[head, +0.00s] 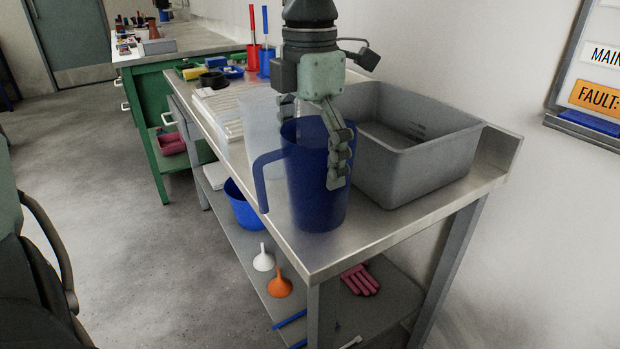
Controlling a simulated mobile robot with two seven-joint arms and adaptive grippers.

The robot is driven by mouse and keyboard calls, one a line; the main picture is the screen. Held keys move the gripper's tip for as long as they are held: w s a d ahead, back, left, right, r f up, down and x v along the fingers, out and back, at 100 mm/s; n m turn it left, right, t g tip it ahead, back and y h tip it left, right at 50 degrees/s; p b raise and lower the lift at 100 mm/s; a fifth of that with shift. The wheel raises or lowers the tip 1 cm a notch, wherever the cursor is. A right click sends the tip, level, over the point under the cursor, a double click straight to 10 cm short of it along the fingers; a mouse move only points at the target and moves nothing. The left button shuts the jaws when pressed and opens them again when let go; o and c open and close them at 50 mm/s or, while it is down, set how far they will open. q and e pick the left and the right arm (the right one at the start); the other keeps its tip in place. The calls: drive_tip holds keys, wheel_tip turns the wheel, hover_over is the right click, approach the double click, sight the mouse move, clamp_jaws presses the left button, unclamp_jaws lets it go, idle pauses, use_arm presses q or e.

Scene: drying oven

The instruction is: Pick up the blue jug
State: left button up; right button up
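The blue jug (303,190) stands upright on the metal bench near its front corner, with its handle pointing left. My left gripper (315,140) reaches down from above over the jug, its fingers spread wide. One finger overlaps the jug's right side from the rim downward. The other finger is at the back left of the rim, and its lower end is hidden by the jug. I cannot tell whether either finger touches the jug. My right gripper is not in view.
A grey tub (432,165) stands close right of the jug. A clear container (262,125) is just behind it on the left. A lower shelf holds a blue bowl (243,208), a white funnel (263,259), an orange funnel (280,286) and a pink glove (360,280).

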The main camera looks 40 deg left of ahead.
sight(304, 128)
use_arm(q)
drive_tip(key=c, duration=0.9)
drive_tip(key=shift+c, duration=0.3)
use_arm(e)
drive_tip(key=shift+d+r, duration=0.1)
use_arm(q)
drive_tip(key=shift+r, duration=0.5)
drive_tip(key=r, duration=0.3)
drive_tip(key=shift+s+a+r, duration=0.25)
drive_tip(key=shift+a+r, duration=0.05)
drive_tip(key=shift+r, duration=0.1)
drive_tip(key=s+a+r, duration=0.6)
drive_tip(key=s+a, duration=0.1)
drive_tip(key=shift+s+a+b, duration=0.35)
drive_tip(key=shift+b, duration=0.05)
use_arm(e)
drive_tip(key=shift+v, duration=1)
